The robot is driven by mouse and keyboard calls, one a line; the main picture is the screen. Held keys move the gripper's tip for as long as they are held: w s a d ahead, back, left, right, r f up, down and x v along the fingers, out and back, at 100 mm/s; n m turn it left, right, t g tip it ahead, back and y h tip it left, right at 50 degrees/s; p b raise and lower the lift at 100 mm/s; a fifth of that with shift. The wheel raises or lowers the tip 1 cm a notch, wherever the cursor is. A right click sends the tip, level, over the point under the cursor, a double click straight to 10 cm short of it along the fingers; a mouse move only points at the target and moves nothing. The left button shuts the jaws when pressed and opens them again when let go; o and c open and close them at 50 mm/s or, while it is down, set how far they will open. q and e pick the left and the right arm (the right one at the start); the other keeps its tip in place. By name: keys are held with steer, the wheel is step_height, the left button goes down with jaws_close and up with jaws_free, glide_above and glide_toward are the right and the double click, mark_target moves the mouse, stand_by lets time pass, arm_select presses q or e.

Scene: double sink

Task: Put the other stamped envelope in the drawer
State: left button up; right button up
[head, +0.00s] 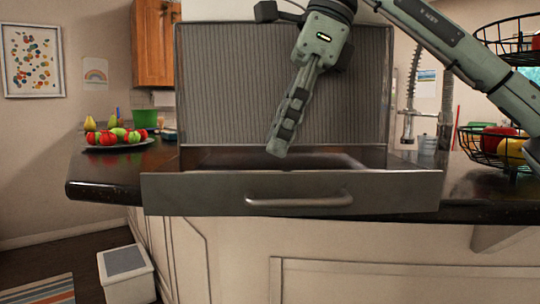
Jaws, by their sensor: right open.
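A grey drawer (215,193) with a bar handle is pulled open toward me in the middle of the head view. Its inside shows only as a thin strip, so I cannot tell what lies in it. My right gripper (278,150) points down over the open drawer, with its fingertips just above the drawer's opening. It is open, and I see nothing held in it. No stamped envelope shows in this view. My left gripper is not in view.
A ribbed grey panel (225,85) stands behind the drawer. A plate of fruit (118,138) and a green cup (145,118) are on the dark counter at left. A wire fruit basket (485,150) stands at right, near my right arm. A white bin (126,275) is on the floor.

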steer(key=shift+v, duration=1.55)
steer(key=shift+c, duration=0.3)
